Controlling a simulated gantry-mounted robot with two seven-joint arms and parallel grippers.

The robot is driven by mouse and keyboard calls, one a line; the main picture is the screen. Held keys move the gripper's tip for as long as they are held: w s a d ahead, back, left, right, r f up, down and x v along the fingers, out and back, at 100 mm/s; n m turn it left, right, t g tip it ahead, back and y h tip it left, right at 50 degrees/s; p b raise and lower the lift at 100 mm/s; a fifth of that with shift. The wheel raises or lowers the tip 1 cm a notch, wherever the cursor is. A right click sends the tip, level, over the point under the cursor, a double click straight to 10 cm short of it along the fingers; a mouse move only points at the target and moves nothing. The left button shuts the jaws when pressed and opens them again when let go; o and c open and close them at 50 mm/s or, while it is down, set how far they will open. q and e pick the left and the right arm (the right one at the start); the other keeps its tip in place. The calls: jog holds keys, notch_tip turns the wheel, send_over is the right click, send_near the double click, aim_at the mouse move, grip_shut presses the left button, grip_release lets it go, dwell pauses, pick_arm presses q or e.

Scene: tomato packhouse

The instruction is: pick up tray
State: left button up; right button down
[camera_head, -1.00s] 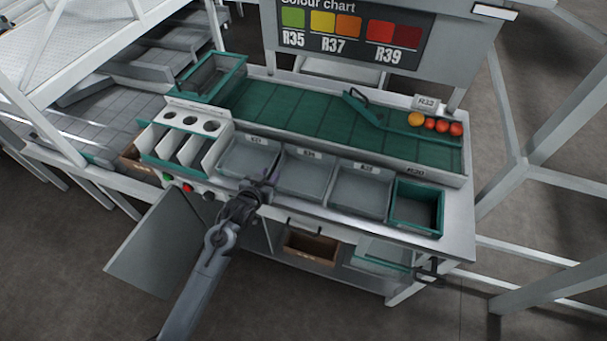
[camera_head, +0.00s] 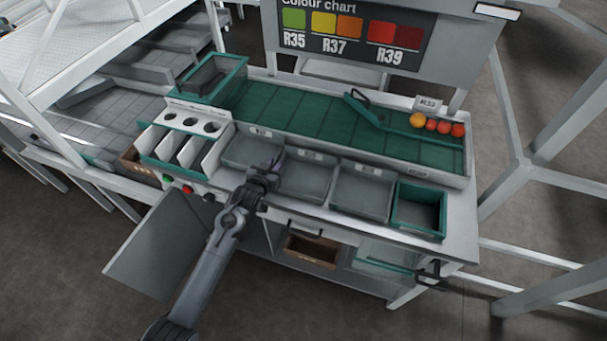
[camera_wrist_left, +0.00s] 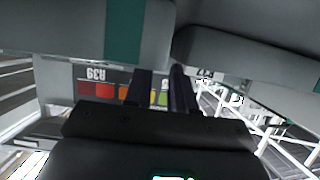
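Several shallow grey trays sit in a row on the bench front: one at the left (camera_head: 250,151), one in the middle (camera_head: 305,181) and one at the right (camera_head: 357,193). A teal-rimmed tray (camera_head: 441,213) ends the row. My left gripper (camera_head: 270,168) is at the seam between the left and middle grey trays, overlapping their edges. The left wrist view shows its two fingers (camera_wrist_left: 161,82) close together, with a narrow clear gap and nothing visible between them. Contact with a tray cannot be made out. My right gripper is not in view.
A green conveyor (camera_head: 300,115) runs behind the trays, with several tomatoes (camera_head: 438,125) at its right end. A white holder with round holes (camera_head: 190,123) stands left of the trays. An open cabinet door (camera_head: 155,245) hangs below, beside a brown box (camera_head: 312,250).

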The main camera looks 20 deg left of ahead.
pick_arm(q)
jog(key=shift+s+d+f, duration=0.1)
jog(key=shift+s+f, duration=0.1)
jog(key=shift+f, duration=0.4)
jog(key=shift+s+d+f, duration=0.1)
jog(key=shift+s+f, duration=0.05)
jog(key=shift+f, duration=0.45)
jog(key=shift+c, duration=1.1)
jog(key=shift+d, duration=0.25)
grip_shut()
jog(key=shift+a+r, duration=0.1)
jog(key=shift+r, duration=0.05)
